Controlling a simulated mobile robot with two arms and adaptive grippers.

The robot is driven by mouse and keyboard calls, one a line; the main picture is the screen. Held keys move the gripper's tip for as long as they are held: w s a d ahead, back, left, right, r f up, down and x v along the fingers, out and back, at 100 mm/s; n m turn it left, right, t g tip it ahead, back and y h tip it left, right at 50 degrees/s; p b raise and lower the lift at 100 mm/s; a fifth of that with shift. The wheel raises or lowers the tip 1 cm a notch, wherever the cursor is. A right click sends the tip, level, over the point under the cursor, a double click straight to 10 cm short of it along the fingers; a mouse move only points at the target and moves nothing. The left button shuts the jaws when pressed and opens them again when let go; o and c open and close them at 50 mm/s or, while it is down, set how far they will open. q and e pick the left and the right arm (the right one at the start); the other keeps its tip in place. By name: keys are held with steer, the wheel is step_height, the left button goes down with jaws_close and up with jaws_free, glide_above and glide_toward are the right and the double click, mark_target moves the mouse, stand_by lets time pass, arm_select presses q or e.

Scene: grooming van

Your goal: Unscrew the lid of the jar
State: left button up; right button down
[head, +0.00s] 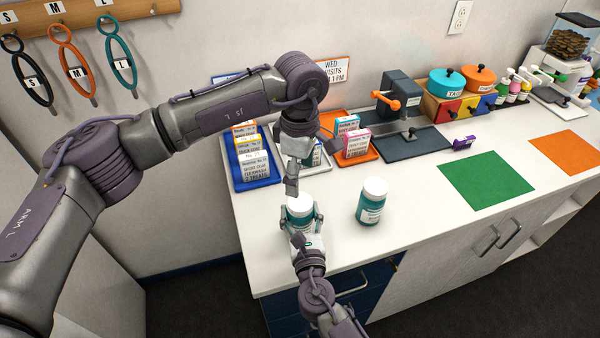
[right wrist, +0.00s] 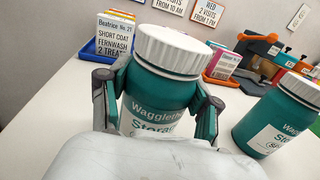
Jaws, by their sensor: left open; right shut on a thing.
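A teal jar (head: 300,218) with a white ribbed lid stands near the counter's front left edge. My right gripper (head: 303,222) is shut around its body from the front; in the right wrist view the fingers grip both sides of the jar (right wrist: 150,108), below the lid (right wrist: 172,50). The lid sits on the jar. My left gripper (head: 292,186) is open and points down just above the lid; its fingers are seen nearly edge-on, and I cannot tell whether they touch the lid. It does not show in the right wrist view.
A second teal jar (head: 371,202) with a white lid stands close on the right. A blue tray (head: 262,184) and an orange tray (head: 366,156) with small boxes lie behind. A green mat (head: 487,181) lies farther right. The counter between is clear.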

mark_target(300, 201)
arm_select(q)
steer(key=m, duration=1)
steer(key=shift+m, duration=0.4)
steer(key=m, duration=0.8)
steer(key=shift+m, duration=0.3)
steer(key=shift+f, duration=4.05)
